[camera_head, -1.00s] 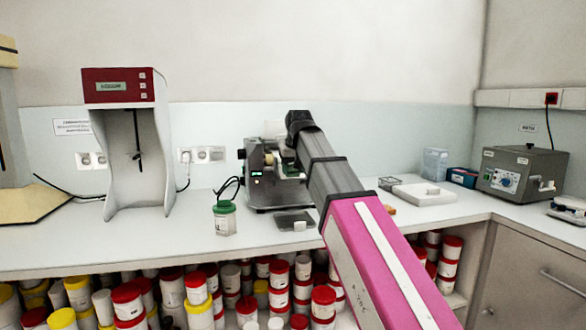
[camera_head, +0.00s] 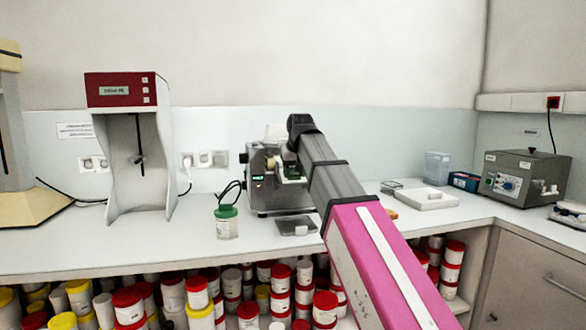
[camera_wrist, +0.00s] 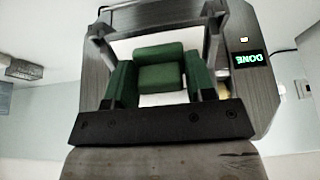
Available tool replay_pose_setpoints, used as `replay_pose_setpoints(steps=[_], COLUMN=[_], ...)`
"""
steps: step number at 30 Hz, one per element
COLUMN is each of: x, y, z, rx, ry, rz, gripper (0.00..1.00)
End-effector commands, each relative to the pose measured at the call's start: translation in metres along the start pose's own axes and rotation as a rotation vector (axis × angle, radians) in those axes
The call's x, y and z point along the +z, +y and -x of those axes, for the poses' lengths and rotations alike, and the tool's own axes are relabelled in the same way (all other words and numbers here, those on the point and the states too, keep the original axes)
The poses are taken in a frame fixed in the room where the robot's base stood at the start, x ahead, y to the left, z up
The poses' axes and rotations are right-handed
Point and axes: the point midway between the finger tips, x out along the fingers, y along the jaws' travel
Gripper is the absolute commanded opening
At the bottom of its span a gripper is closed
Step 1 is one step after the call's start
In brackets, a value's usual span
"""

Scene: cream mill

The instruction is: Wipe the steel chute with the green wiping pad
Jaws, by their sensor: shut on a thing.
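The green wiping pad (camera_wrist: 160,77) is between the fingers of my gripper (camera_wrist: 157,68) in the wrist view, and my gripper is shut on it. Green blocks also show at both fingers. The mill (camera_head: 281,192) is a grey steel machine on the bench; its lit display reads DONE upside down in the wrist view (camera_wrist: 250,59). My gripper is at the mill's front, and my arm hides much of it in the head view. A white surface shows behind the pad. I cannot clearly pick out the steel chute, nor tell whether the pad touches it.
A red-topped machine (camera_head: 128,140) stands left. A white tray (camera_head: 425,201) and a grey control box (camera_head: 525,176) are right. Tubs fill the shelf below.

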Motion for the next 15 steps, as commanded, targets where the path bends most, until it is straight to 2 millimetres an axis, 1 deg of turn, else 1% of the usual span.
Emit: replay_pose_setpoints(steps=[1, 4, 15], x=[0.0070, 0.0124, 0.0124], y=[0.0000, 0.0000, 0.0000], z=[-0.0005, -0.0010, -0.0002], rx=[0.000, 0.000, 0.000], ry=[0.000, -0.001, -0.002], rz=[0.000, 0.000, 0.000], gripper=[0.31, 0.31, 0.31])
